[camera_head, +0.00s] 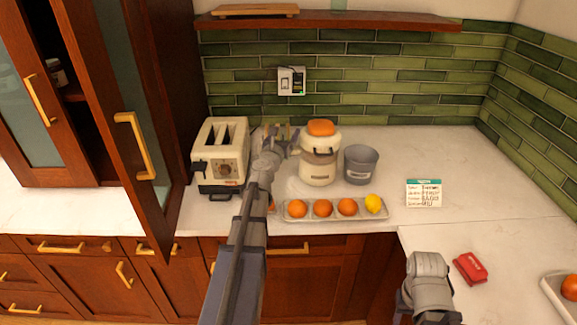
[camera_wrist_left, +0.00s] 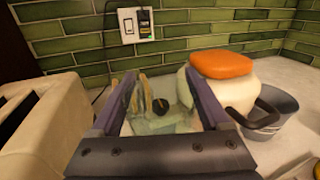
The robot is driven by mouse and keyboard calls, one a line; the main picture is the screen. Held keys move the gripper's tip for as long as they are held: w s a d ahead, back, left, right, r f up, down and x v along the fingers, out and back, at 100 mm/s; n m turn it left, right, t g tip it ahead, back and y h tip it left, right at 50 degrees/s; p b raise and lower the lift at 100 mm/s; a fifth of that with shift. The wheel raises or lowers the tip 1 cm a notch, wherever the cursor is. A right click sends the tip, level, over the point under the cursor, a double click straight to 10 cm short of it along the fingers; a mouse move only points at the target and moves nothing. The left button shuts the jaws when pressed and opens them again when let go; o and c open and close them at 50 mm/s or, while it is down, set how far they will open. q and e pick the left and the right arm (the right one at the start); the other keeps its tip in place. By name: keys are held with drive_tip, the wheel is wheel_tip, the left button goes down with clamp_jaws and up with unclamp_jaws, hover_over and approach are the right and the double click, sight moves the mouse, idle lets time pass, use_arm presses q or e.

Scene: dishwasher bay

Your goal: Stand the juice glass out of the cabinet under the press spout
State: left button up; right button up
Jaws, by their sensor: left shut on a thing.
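My left gripper (camera_head: 277,143) reaches over the counter between the toaster and the juice press (camera_head: 318,165), which is cream with an orange lid. In the left wrist view its two fingers (camera_wrist_left: 160,105) are shut on a clear, pale greenish thing, seemingly the juice glass (camera_wrist_left: 160,124). The glass is hard to make out in the head view. The press (camera_wrist_left: 232,92) stands just right of the fingers, with a dark curved part on its side. Whether the glass touches the counter cannot be told. My right arm's end (camera_head: 430,285) is at the bottom right; its fingers are not clear.
The cabinet door (camera_head: 120,90) stands open at left. A cream toaster (camera_head: 220,155) is left of my gripper and a grey bucket (camera_head: 360,165) right of the press. A tray (camera_head: 335,217) of oranges and a lemon lies in front. A card (camera_head: 424,193) and a red object (camera_head: 470,268) are farther right.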

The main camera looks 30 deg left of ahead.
use_arm(q)
drive_tip(key=shift+a+r+y, duration=0.2)
drive_tip(key=shift+a+y, duration=0.1)
drive_tip(key=shift+a, duration=0.65)
wheel_tip(320, 180, down, 15)
drive_tip(key=b, duration=1.4)
drive_tip(key=shift+r+b, duration=0.15)
drive_tip(key=shift+b, duration=0.15)
drive_tip(key=w, duration=0.2)
drive_tip(key=w+r+p, duration=0.1)
drive_tip(key=shift+w+a, duration=0.15)
drive_tip(key=shift+a, duration=0.25)
drive_tip(key=shift+w+a, duration=0.2)
drive_tip(key=shift+w, duration=0.45)
drive_tip(key=w, duration=0.2)
drive_tip(key=w+a+f+b, duration=0.1)
drive_tip(key=shift+w, duration=0.15)
drive_tip(key=shift+d+f+b, duration=0.1)
drive_tip(key=shift+f+b, duration=0.2)
drive_tip(key=shift+r, duration=0.2)
use_arm(e)
wheel_tip(320, 180, down, 15)
drive_tip(key=shift+w+r, duration=0.2)
drive_tip(key=shift+w, duration=0.2)
use_arm(q)
drive_tip(key=shift+f, duration=0.15)
use_arm(e)
drive_tip(key=shift+a+f, duration=0.1)
use_arm(q)
drive_tip(key=o, duration=1.4)
